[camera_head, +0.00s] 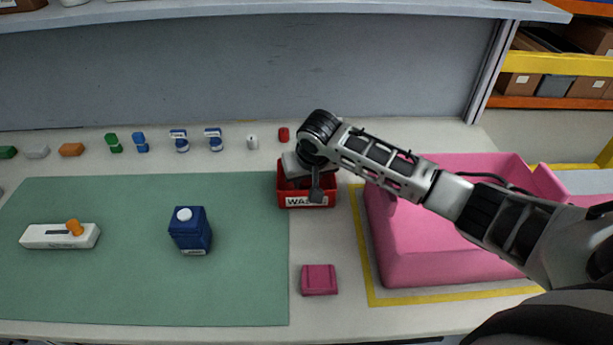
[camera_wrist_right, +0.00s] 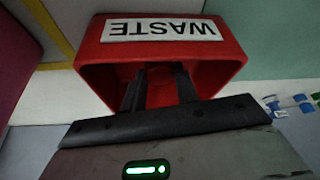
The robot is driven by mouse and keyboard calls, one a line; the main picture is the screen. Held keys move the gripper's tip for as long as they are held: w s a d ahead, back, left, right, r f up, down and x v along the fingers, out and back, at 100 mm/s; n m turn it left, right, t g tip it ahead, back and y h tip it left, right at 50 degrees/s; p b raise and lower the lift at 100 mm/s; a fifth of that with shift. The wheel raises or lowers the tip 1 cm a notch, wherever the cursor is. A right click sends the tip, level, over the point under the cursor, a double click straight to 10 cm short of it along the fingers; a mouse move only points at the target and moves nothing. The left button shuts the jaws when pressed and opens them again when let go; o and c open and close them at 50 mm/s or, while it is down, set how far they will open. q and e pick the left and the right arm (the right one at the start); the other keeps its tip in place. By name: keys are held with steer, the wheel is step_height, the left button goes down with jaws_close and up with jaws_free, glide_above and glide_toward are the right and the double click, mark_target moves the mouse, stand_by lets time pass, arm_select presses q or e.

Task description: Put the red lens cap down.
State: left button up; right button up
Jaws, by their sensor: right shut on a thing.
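My right gripper (camera_wrist_right: 160,76) reaches down into the red bin labelled WASTE (camera_head: 306,200). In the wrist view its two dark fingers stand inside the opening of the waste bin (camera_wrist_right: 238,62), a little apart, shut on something. The red lens cap between them is hard to make out against the red inside of the bin. In the head view the bin wall and the wrist hide the fingertips. My left gripper is not in view.
A pink tray (camera_head: 440,270) stands right of the bin, and a pink block (camera_head: 319,280) lies in front. A dark blue box (camera_head: 190,231) and a white switch block (camera_head: 60,236) are on the green mat (camera_head: 120,295). Several small parts, one red (camera_head: 283,134), line the back.

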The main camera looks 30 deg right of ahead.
steer(key=shift+f, duration=0.15)
steer(key=shift+f, duration=0.25)
steer(key=o, duration=0.9)
steer(key=shift+o, duration=0.2)
steer(key=d+v, duration=0.1)
steer(key=v, duration=1.1)
steer(key=shift+a+r, duration=0.5)
steer(key=shift+a, duration=0.05)
steer(key=shift+w, duration=0.1)
